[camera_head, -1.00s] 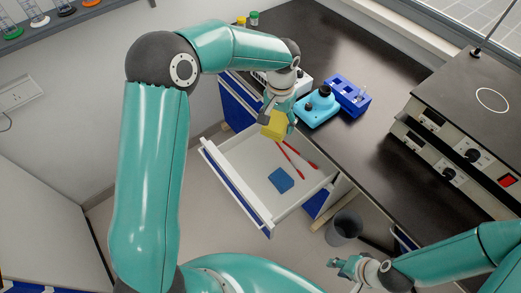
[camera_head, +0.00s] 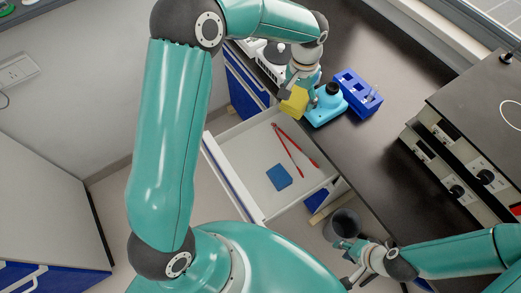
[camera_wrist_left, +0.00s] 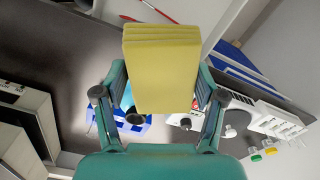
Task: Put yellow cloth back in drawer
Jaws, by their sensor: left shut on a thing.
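The yellow cloth (camera_head: 293,102) is a folded block. My left gripper (camera_head: 298,92) is shut on it and holds it up near the back edge of the open drawer, by the bench edge. In the left wrist view the cloth (camera_wrist_left: 163,70) sits between the two fingers (camera_wrist_left: 158,98). The white drawer (camera_head: 240,160) is pulled out. Inside it lie a blue cloth (camera_head: 278,177) and red tongs (camera_head: 290,148). My right gripper (camera_head: 358,262) is at the lower right, low and away from the drawer; its fingers are small and unclear.
A turquoise device (camera_head: 325,108) and a blue rack (camera_head: 357,93) stand on the dark bench (camera_head: 385,140) close to the held cloth. A grey bin (camera_head: 345,223) is on the floor. Stacked instruments (camera_head: 480,130) are at the right. The drawer's front left part is clear.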

